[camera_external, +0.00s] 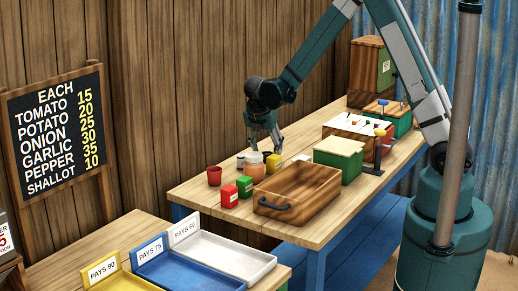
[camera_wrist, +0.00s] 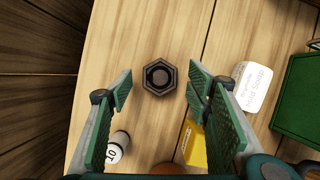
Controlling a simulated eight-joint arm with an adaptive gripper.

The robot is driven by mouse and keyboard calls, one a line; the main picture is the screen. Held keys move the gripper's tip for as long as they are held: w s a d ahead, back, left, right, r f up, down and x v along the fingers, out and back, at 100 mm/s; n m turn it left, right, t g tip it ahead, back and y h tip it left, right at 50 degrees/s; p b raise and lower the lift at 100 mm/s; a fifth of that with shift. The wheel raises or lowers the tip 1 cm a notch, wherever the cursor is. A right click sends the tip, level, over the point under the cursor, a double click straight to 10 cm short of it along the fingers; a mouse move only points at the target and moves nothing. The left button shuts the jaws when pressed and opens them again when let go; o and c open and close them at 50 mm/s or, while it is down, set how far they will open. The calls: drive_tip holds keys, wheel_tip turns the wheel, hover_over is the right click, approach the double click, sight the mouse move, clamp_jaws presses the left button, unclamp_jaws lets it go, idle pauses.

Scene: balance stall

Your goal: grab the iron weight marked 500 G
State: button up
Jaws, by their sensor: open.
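A dark hexagonal iron weight (camera_wrist: 160,76) with a round recessed top stands on the wooden table in the wrist view. I cannot read any marking on it. My gripper (camera_wrist: 158,92) is open, with one green finger to the left of the weight and one to the right, and nothing is held. In the external view my gripper (camera_external: 264,135) points down above the far left part of the table. I cannot clearly make out the weight there, behind the jars and boxes.
Near the weight are a white cylinder marked 10 (camera_wrist: 117,147), a yellow box (camera_wrist: 193,145), a white soap packet (camera_wrist: 252,88) and a green box (camera_wrist: 302,100). A wooden crate (camera_external: 297,203), red cup (camera_external: 214,176) and orange jar (camera_external: 254,166) stand on the table (camera_external: 215,205).

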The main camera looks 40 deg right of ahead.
sight(286, 138)
drive_tip(key=shift+w+d+f, duration=0.1)
drive_tip(key=shift+d+f, duration=0.15)
drive_tip(key=shift+f, duration=0.35)
drive_tip(key=c, duration=1.3)
drive_tip(key=shift+r, duration=0.15)
drive_tip(key=shift+r+p, duration=0.45)
drive_tip(key=shift+r, duration=4.45)
